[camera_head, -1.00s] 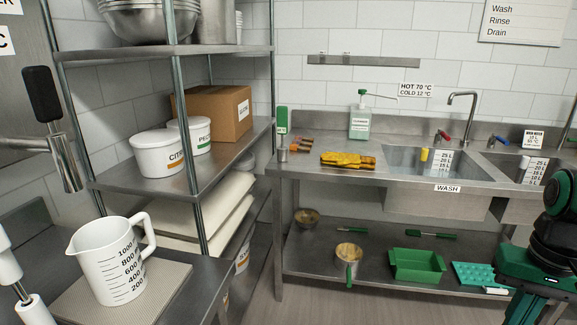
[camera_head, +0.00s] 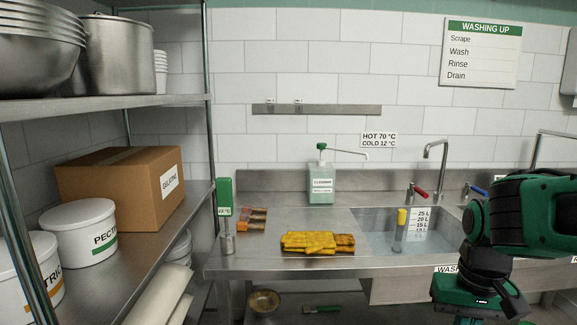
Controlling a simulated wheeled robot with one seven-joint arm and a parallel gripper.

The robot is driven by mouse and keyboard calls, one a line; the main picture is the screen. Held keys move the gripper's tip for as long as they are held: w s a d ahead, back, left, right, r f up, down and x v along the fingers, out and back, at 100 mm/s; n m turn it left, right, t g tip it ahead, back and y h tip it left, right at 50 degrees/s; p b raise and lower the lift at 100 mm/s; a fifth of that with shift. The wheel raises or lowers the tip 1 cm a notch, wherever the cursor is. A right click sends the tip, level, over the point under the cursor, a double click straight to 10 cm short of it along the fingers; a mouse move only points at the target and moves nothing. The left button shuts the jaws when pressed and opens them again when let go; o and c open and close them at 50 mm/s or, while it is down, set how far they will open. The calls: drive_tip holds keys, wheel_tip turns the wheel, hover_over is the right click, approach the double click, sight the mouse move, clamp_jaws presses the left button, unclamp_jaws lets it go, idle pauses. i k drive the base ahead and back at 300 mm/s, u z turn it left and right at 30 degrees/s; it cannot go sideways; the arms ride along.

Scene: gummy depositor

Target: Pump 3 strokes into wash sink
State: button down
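A pale green pump bottle (camera_head: 321,186) with a white label stands upright at the back of the steel counter. Its green pump head (camera_head: 321,147) has a long white spout that points right, toward the sink side. The wash sink (camera_head: 372,221) is to the right of the bottle and holds water. A level scale marked in litres and a yellow-topped tube (camera_head: 400,228) are in it. My gripper (camera_head: 505,308) is low at the right, in front of the sink and well apart from the bottle. Its fingers are too dark and partly cut off to judge.
Yellow gloves (camera_head: 317,241) lie on the counter in front of the bottle. Brushes (camera_head: 252,220) and a green thermometer (camera_head: 225,195) are at the left. Red (camera_head: 422,194) and blue (camera_head: 479,190) tap levers and a tall faucet (camera_head: 441,155) stand behind the sink. Shelving fills the left side.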

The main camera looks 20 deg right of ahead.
sight(322, 146)
drive_tip(key=i, duration=0.95)
drive_tip(key=u, duration=0.05)
